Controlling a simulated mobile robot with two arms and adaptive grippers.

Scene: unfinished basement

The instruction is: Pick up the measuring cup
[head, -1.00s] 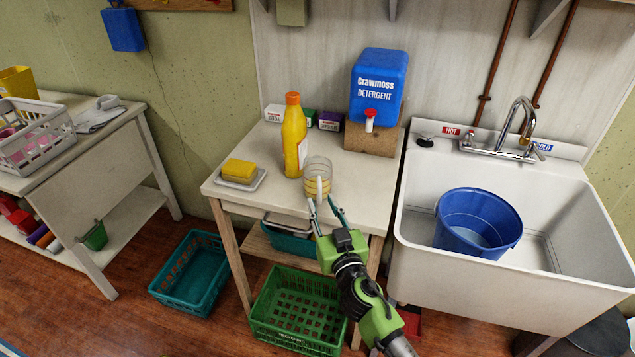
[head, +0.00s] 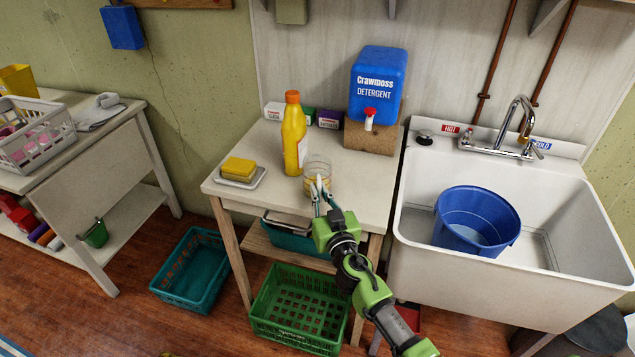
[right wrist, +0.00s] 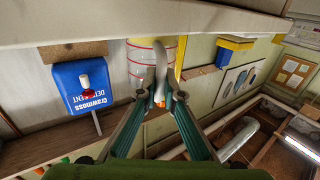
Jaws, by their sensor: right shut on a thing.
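The measuring cup (head: 317,167) is clear with bands around it and a pale handle. It is upright at the front of the small table (head: 365,185), right of the yellow bottle. My right gripper (head: 320,190) reaches it from the front and is shut on its handle. In the right wrist view the handle (right wrist: 161,65) is between the fingertips (right wrist: 160,92), with the red-lined cup (right wrist: 140,62) behind it. I cannot tell whether the cup's base touches the table. My left gripper is not in view.
The yellow bottle (head: 294,140) stands close beside the cup. A sponge dish (head: 240,180) is at the left, and the blue detergent dispenser (head: 378,85) and small boxes are at the back. The sink (head: 415,215) with a blue bucket (head: 475,220) adjoins on the right.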

